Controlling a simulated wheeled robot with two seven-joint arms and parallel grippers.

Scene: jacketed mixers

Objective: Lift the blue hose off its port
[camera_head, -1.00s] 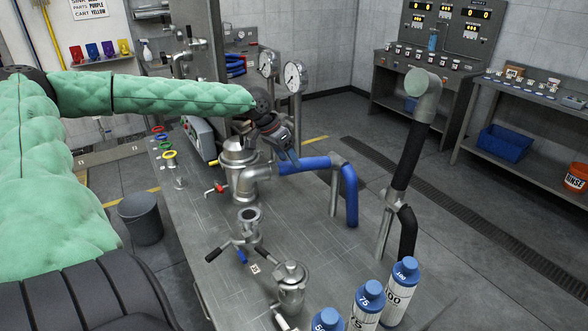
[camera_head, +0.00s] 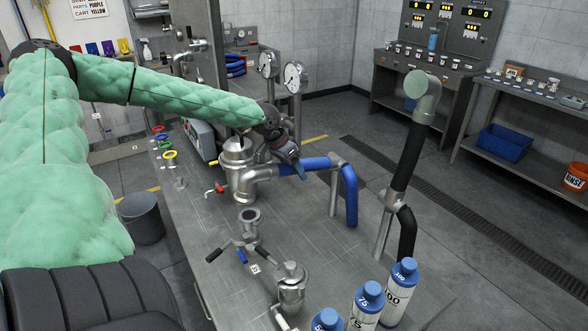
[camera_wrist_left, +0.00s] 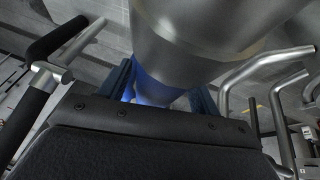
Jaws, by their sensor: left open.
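The blue hose (camera_head: 350,195) runs from the metal side port (camera_head: 262,174) of the steel mixer (camera_head: 238,160), over an upright metal support, then bends down. My left gripper (camera_head: 300,172) is open, pointing down at the hose's port end in the head view. In the left wrist view, its two dark blue fingers (camera_wrist_left: 160,92) are apart, with blue hose (camera_wrist_left: 150,88) showing between them. A large steel cylindrical surface (camera_wrist_left: 195,35) fills the upper middle there. I cannot tell whether the fingers touch the hose. My right gripper is not in view.
A black hose (camera_head: 406,165) hangs on another stand to the right. Blue-capped bottles (camera_head: 368,302) and a small lidded vessel (camera_head: 291,285) stand at the front of the bench (camera_head: 205,235). Two gauges (camera_head: 293,77) rise behind my gripper.

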